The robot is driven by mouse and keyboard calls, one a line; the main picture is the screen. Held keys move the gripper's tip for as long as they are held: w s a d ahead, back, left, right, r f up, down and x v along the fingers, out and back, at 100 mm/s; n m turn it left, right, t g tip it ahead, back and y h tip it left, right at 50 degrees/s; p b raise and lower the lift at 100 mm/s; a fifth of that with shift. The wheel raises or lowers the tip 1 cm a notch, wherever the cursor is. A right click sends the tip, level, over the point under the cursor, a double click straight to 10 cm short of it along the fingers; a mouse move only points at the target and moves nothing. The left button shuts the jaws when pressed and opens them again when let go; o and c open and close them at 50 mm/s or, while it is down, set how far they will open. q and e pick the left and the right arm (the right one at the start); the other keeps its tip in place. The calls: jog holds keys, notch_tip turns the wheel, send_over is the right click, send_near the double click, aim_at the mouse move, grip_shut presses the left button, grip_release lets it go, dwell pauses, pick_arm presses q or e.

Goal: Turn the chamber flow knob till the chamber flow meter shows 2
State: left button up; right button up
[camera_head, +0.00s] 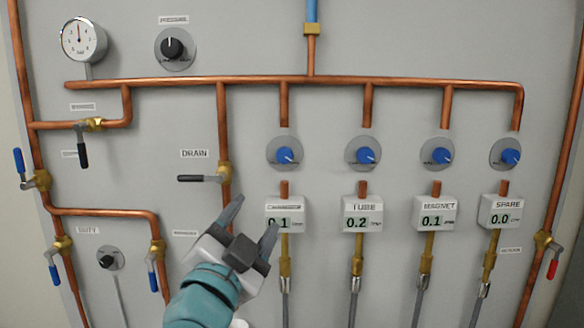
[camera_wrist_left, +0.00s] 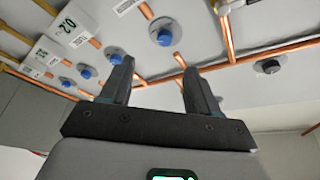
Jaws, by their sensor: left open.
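The chamber flow knob (camera_head: 285,155) is a blue knob on a round grey plate, leftmost in a row on the wall panel. It also appears as the largest blue knob in the left wrist view (camera_wrist_left: 163,36). The chamber flow meter (camera_head: 284,214) is the white box below it; its label is blurred and its display reads 0.1. My left gripper (camera_head: 254,213) is open and empty, below and left of the knob and beside the meter's left edge in the head view. It also shows in the left wrist view (camera_wrist_left: 158,70), apart from the knob. My right gripper is not in view.
Meters for tube (camera_head: 362,214), magnet (camera_head: 435,213) and spare (camera_head: 503,213) stand to the right, with their blue knobs above. A drain valve handle (camera_head: 199,179) lies left of my gripper. A copper pipe (camera_head: 400,81) runs across above the knobs.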

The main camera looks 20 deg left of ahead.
pick_arm(q)
jog(key=r, duration=0.1)
jog(key=p, duration=0.6)
send_near(283, 158)
jog(key=x, duration=0.7)
jog(key=shift+w+r, duration=0.2)
jog(key=shift+w, duration=0.55)
jog(key=shift+s+d, duration=0.15)
jog(key=c, duration=1)
